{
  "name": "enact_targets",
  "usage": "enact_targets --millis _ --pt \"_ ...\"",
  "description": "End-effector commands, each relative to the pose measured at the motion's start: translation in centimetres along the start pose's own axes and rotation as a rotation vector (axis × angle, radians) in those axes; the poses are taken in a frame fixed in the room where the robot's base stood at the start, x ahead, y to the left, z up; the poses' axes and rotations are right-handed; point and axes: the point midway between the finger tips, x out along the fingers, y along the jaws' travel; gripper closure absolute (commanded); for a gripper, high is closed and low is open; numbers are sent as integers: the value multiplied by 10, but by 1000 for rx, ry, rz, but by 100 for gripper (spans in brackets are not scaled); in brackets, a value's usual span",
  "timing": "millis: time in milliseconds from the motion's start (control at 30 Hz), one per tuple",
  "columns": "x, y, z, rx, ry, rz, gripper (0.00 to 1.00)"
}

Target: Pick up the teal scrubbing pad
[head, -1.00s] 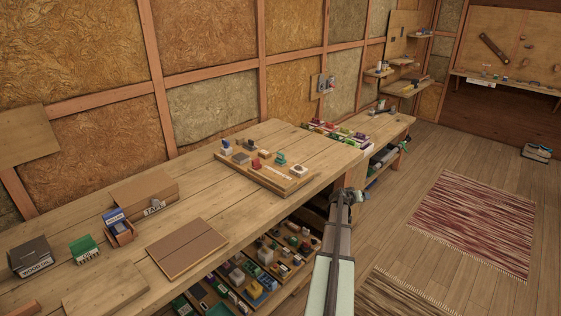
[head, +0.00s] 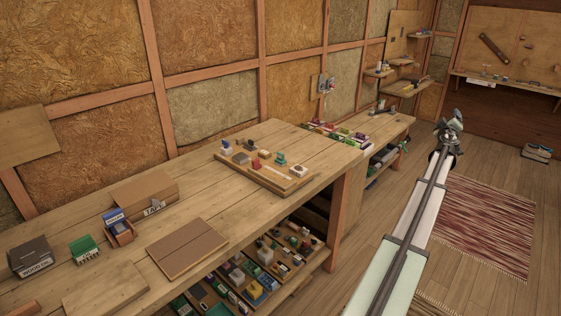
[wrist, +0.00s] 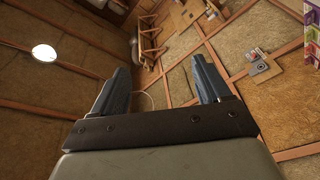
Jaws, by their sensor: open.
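A small teal item (head: 281,159) stands on the raised wooden board on the workbench, among other small blocks; it is the closest match to the teal scrubbing pad, but too small to be sure. My gripper (head: 456,119) is over the floor side of the room, well to the right of the bench and apart from it. In the wrist view my gripper (wrist: 160,70) has its two fingers spread, with nothing between them. The wrist view faces the walls and ceiling, and no teal pad shows there.
The raised board (head: 298,186) holds several small blocks. The workbench (head: 195,205) carries boxes at left. A lower shelf (head: 289,290) is crowded with small items. A longer bench (head: 398,124) stands behind. Open floor with a red rug (head: 500,215) lies to the right.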

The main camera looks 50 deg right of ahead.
Motion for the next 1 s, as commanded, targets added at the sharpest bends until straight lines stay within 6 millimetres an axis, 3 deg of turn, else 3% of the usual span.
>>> enact_targets --millis 233,367,567,767,867,1000 --pt "16 42 -22 43 -3 59 23" --pt "21 46 -40 117 -33 103 23" --pt "27 37 -64 247 -101 157 23" --pt "29 7 -99 443 -226 200 23" --pt "25 -24 -124 577 -331 204 23" --pt "10 -80 -161 755 -510 173 23"
